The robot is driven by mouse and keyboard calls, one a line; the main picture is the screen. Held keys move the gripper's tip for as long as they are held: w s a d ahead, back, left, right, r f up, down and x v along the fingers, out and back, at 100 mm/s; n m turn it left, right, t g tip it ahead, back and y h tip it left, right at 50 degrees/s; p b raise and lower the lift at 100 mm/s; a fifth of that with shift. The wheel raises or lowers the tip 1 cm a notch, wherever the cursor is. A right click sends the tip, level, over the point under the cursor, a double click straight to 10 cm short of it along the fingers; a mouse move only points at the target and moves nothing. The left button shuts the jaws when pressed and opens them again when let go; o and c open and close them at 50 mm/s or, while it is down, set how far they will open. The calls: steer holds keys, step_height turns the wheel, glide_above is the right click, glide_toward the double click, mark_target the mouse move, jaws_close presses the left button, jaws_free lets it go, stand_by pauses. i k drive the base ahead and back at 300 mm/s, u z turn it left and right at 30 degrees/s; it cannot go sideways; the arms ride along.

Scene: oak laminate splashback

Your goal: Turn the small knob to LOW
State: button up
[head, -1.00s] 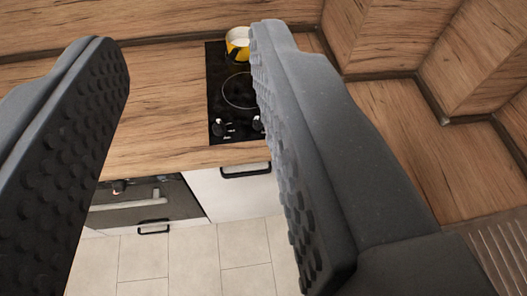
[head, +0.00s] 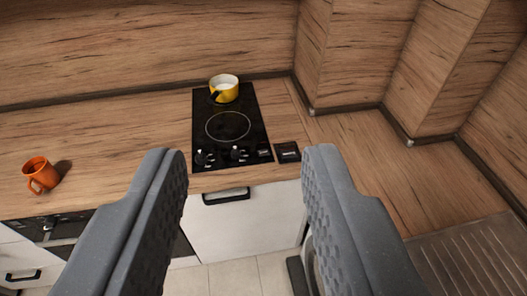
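A narrow black hob (head: 229,128) is set into the oak counter, ahead of my gripper. Two dark knobs sit along its front edge, a left knob (head: 203,157) and a right knob (head: 238,154). Both look similar in size here, and their markings are too small to read. A small dark label (head: 264,151) lies to the right of the knobs. My gripper (head: 242,165) is open and empty, its two grey padded fingers wide apart in the foreground. The knobs show in the gap between the fingertips, which do not appear to touch anything.
A yellow pot (head: 224,88) with pale contents stands at the back of the hob. A dark square plate (head: 287,152) lies right of the hob. An orange mug (head: 40,175) stands far left. A ribbed metal drainer (head: 470,262) is at lower right. Counter around the hob is mostly clear.

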mark_target(236, 154)
steer(key=z, duration=1.3)
steer(key=k, duration=1.1)
steer(key=u, duration=1.1)
steer(key=i, duration=2.05)
